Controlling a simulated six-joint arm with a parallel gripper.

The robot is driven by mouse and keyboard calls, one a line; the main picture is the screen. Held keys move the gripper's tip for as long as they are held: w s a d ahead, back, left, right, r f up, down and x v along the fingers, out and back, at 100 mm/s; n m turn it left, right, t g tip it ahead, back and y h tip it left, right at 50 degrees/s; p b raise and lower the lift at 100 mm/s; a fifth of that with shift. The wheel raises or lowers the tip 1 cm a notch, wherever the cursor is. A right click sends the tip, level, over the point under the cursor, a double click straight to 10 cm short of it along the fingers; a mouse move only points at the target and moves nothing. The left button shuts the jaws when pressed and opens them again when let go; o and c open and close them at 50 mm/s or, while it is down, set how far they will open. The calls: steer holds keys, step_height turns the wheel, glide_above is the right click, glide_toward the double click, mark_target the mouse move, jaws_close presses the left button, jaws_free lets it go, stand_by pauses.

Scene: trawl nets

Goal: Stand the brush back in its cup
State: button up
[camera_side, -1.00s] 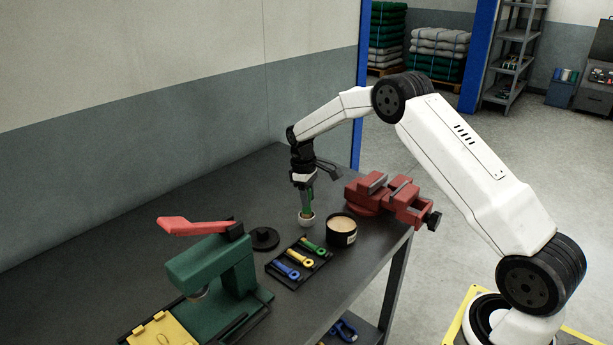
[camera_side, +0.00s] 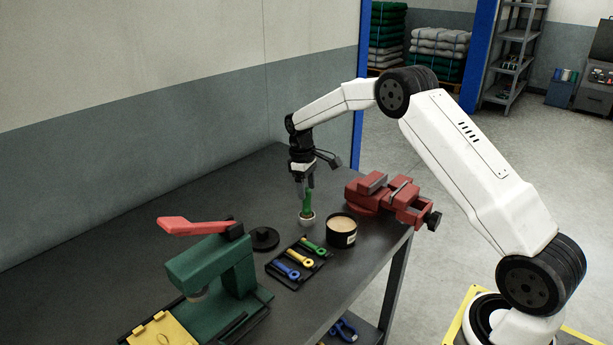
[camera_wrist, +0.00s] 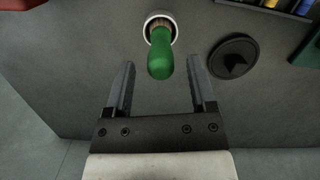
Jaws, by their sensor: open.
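The brush, with a green handle (camera_side: 308,203), stands handle up in a small white cup (camera_side: 306,219) on the dark bench. In the wrist view the green handle (camera_wrist: 160,55) rises out of the cup's round white rim (camera_wrist: 148,24), with a little of the brush's tan part showing inside. My gripper (camera_side: 305,190) is open and sits just above and beside the handle top.
A round tub (camera_side: 341,232) of pale contents stands right of the cup, and a red vise (camera_side: 385,196) behind it. A tray of coloured tools (camera_side: 299,262), a black lid (camera_side: 264,239) and a green press (camera_side: 215,268) are nearer. Bench left of the cup is clear.

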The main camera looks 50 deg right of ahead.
step_height(320, 180, up, 9)
steer(key=w, duration=0.1)
stand_by(0.3)
steer(key=shift+a, duration=0.2)
stand_by(0.4)
steer(key=s+a+f+m+t, duration=0.1)
steer(key=s+a+f+t, duration=0.1)
steer(key=s+a, duration=0.5)
steer(key=s+a+f+m+t, duration=0.1)
steer(key=s+a+f, duration=0.3)
steer(key=s, duration=1.5)
steer(key=a+t, duration=0.1)
steer(key=a, duration=0.3)
steer(key=shift+s+m, duration=0.25)
steer(key=shift+m, duration=0.15)
